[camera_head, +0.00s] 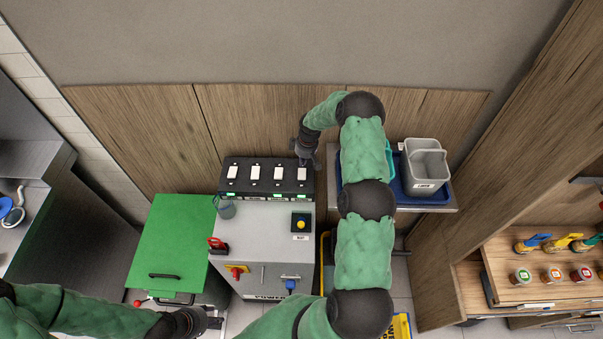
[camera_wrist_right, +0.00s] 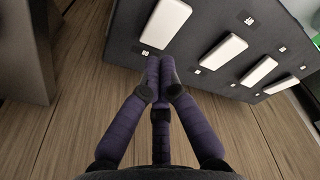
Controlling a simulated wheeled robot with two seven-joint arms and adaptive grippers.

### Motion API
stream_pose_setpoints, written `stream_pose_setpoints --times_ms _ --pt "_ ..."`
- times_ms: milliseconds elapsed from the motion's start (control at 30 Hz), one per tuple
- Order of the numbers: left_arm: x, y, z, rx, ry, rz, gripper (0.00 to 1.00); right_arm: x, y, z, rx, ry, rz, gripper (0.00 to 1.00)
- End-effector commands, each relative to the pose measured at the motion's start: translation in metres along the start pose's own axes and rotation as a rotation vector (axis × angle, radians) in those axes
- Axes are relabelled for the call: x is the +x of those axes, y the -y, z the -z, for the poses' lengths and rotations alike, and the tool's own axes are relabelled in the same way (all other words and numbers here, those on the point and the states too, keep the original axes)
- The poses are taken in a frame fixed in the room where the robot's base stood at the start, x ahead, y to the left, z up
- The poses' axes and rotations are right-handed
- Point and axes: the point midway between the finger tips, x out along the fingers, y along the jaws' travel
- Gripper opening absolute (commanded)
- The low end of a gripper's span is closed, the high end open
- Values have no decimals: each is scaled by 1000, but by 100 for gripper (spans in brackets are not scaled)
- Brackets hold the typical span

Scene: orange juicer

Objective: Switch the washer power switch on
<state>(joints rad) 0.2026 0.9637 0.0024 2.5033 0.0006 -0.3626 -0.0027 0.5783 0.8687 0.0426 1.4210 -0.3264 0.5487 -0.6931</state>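A black switch panel (camera_head: 266,163) on top of a grey power cabinet carries several white rocker switches in a row. Its labels are too small to read, so I cannot tell which switch is the washer's. My right gripper (camera_head: 303,158) is at the panel's right end, by the rightmost white switch (camera_head: 302,173). In the right wrist view the fingers of my right gripper (camera_wrist_right: 160,62) are shut together with nothing between them. Their tips are just beside the end switch (camera_wrist_right: 165,22); contact cannot be told. My left gripper (camera_head: 212,321) is low, in front of the green bin; its opening is unclear.
A green-lidded bin (camera_head: 172,240) stands left. A blue tray (camera_head: 432,196) with a grey bucket (camera_head: 424,160) is right of my right arm.

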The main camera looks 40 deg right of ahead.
Motion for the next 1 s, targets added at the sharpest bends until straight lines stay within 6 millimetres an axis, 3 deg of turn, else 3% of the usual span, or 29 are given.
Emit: stream_pose_setpoints --times_ms 433,1000 --pt "-10 -4 0 0 0 0 40 -30 0 4 -1 0 0 0" --pt "-10 -4 0 0 0 0 40 -32 0 5 0 0 0 0"
